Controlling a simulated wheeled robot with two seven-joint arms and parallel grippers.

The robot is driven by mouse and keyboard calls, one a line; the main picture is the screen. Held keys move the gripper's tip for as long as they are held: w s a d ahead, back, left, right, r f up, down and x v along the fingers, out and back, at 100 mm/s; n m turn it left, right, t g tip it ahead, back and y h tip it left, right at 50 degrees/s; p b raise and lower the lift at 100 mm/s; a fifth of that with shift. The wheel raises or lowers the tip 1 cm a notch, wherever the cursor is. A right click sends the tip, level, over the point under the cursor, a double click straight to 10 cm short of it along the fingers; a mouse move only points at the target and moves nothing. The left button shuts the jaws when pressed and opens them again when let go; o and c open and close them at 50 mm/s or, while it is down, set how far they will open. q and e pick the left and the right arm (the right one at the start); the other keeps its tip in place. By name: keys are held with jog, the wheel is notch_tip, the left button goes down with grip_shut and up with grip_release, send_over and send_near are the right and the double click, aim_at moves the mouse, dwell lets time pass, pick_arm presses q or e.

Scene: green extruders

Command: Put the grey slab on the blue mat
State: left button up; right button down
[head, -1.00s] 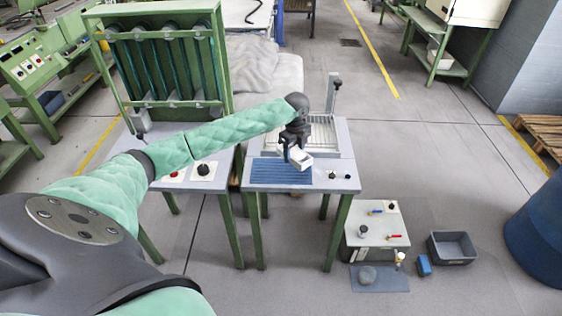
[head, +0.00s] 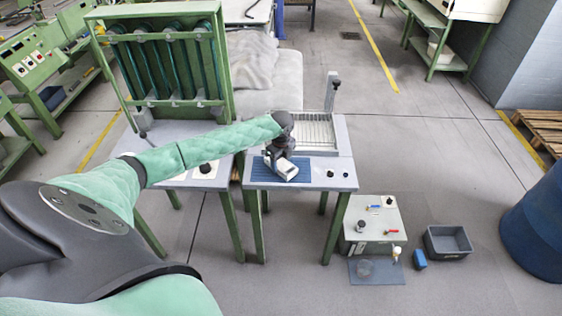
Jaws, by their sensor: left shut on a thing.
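The grey slab (head: 287,169) looks like a small pale block with a darker side, tilted in the picture. My left gripper (head: 279,158) is shut on it, coming down from above. The ribbed blue mat (head: 258,172) lies on the grey table top at its front left. The slab and gripper are over the mat's middle and hide part of it. I cannot tell whether the slab touches the mat. My right gripper is out of view.
A grey tray with a wire rack (head: 316,134) sits behind the mat, with an upright post (head: 331,92) at its back. A green framed machine (head: 165,65) stands left. A grey bin (head: 448,242) is on the floor.

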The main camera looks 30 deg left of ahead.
aim_at(281, 163)
pick_arm(q)
jog(key=shift+f, duration=0.15)
jog(key=o, duration=1.2)
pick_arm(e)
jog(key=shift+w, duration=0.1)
pick_arm(q)
jog(key=shift+o, duration=0.2)
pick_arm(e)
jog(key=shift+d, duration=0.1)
pick_arm(q)
jog(key=shift+w+r+b, duration=0.1)
jog(key=shift+r+b, duration=0.2)
jog(key=shift+r, duration=0.25)
notch_tip(281, 163, up, 3)
jog(key=shift+f+b, duration=0.1)
jog(key=shift+b, duration=0.45)
notch_tip(281, 163, up, 8)
jog(key=b, duration=0.2)
jog(key=shift+r, duration=0.2)
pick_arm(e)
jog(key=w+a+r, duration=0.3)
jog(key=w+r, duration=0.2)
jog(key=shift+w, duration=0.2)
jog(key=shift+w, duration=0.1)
